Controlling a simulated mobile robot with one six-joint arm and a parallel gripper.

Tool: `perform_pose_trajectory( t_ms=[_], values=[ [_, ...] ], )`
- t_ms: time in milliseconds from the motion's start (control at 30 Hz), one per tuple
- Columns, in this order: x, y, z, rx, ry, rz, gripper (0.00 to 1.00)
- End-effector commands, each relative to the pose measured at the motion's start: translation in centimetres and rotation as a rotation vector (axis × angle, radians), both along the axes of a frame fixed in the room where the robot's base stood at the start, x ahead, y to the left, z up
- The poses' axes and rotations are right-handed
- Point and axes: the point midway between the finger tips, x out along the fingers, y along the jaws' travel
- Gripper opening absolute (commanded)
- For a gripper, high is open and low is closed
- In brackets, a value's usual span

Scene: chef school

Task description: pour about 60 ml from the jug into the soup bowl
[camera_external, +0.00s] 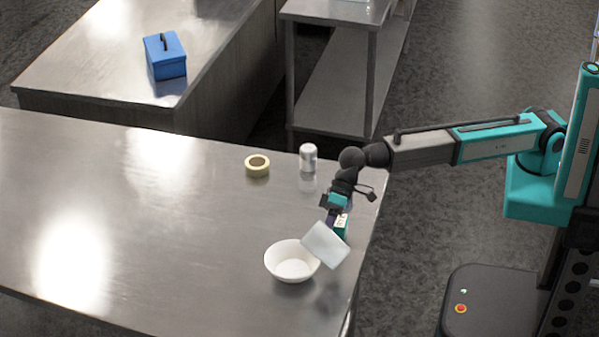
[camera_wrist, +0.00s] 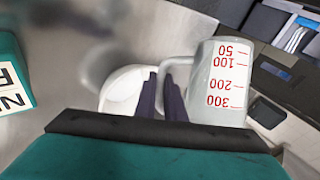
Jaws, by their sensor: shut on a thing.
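The jug (camera_external: 326,245) is whitish with red volume marks, which show in the wrist view (camera_wrist: 220,80). My gripper (camera_external: 332,216) is shut on its handle; the dark fingers (camera_wrist: 166,98) show in the wrist view. The jug is held up off the counter and tilted, at the right side of the soup bowl's rim in the external view. The soup bowl (camera_external: 289,268) is white and stands upright on the counter; part of it shows beside the fingers in the wrist view (camera_wrist: 120,90). I cannot see any liquid or a stream.
The counter (camera_external: 150,220) is clear to the left. Its right edge is near.

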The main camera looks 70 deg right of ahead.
Motion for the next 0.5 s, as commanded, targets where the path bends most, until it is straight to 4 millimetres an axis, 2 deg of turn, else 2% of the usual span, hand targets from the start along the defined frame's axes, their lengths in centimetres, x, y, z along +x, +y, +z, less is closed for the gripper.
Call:
perform_pose_trajectory(
  t_ms=[500],
  values=[
    [1.0, -0.4, -0.4, -0.068, -0.198, -0.004, 0.00]
  ],
)
